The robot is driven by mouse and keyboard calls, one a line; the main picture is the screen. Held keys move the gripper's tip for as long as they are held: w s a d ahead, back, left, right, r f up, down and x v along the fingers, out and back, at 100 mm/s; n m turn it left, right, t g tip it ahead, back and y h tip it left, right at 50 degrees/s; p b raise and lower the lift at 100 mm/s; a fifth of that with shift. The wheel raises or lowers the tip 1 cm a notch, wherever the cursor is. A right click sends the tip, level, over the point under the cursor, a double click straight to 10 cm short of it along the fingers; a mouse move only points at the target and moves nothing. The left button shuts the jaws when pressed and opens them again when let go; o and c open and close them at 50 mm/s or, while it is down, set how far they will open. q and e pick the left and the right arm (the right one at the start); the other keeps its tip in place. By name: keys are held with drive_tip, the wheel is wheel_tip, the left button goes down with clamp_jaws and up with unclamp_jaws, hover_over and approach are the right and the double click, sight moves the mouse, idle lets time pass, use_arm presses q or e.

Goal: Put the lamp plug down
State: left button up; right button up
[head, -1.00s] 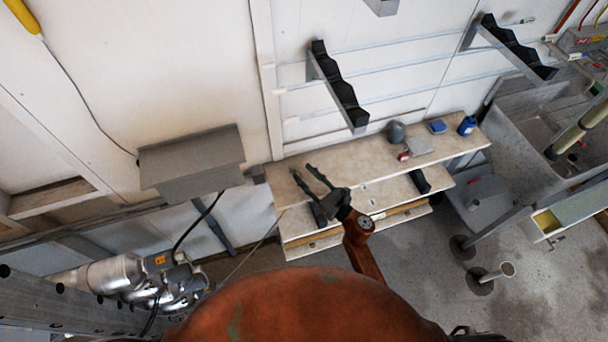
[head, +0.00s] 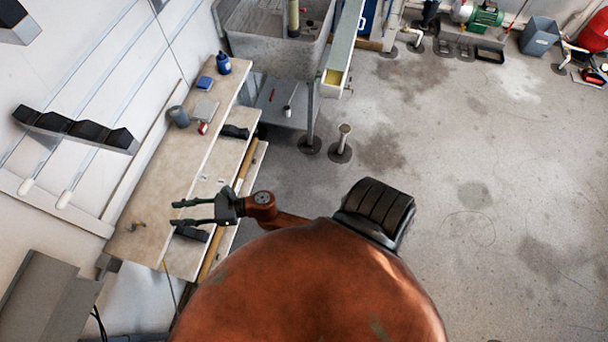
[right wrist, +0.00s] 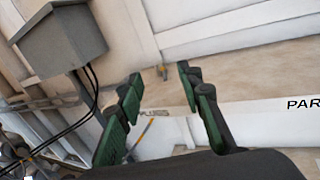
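A small orange and dark piece, which looks like the lamp plug (head: 138,226), lies on the near end of the wooden bench top (head: 160,185). In the right wrist view it shows small on the bench (right wrist: 162,72), beyond the fingertips. It is too small to tell its exact shape. My right gripper (head: 174,213) is open and empty above the bench's front edge, apart from the plug and to its right. In the right wrist view its two green-padded fingers stand wide apart with nothing between them. My left gripper is out of view.
A grey tin (head: 179,116), blue box (head: 205,83) and blue bottle (head: 223,63) stand at the bench's far end. A grey wall box (right wrist: 62,45) with black cables is at left. A thin cord (head: 170,284) hangs below the bench. The floor at right is open.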

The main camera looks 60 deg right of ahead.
drive_tip(key=w+d+r+m+t+h, duration=0.1)
drive_tip(key=d+m+t+h, duration=0.3)
drive_tip(key=m, duration=0.6)
drive_tip(key=w+d+r+m+h, duration=0.1)
drive_tip(key=w+d+m+h, duration=0.1)
drive_tip(key=d+m, duration=0.6)
drive_tip(key=s+d+f+m+g+h, duration=0.1)
drive_tip(key=s+d+f+m+g, duration=0.2)
drive_tip(key=f, duration=0.7)
drive_tip(key=s+d+f+m+g+h, duration=0.15)
drive_tip(key=f+m, duration=0.35)
drive_tip(key=f, duration=0.5)
drive_tip(key=s+d+f+m+g+h, duration=0.1)
drive_tip(key=s+d+f+m+g, duration=0.2)
drive_tip(key=f, duration=0.7)
drive_tip(key=s+d+f+m+g+h, duration=0.25)
drive_tip(key=s+f+m+g, duration=0.35)
drive_tip(key=s+f, duration=1.6)
drive_tip(key=s+d+f+m+g, duration=0.1)
drive_tip(key=s+f+m+g, duration=0.1)
drive_tip(key=s, duration=1)
drive_tip(key=s+d+f+m+g, duration=0.2)
drive_tip(key=s+f+m, duration=0.2)
drive_tip(key=s, duration=0.8)
wheel_tip(320, 180, down, 2)
drive_tip(key=shift+s, duration=0.35)
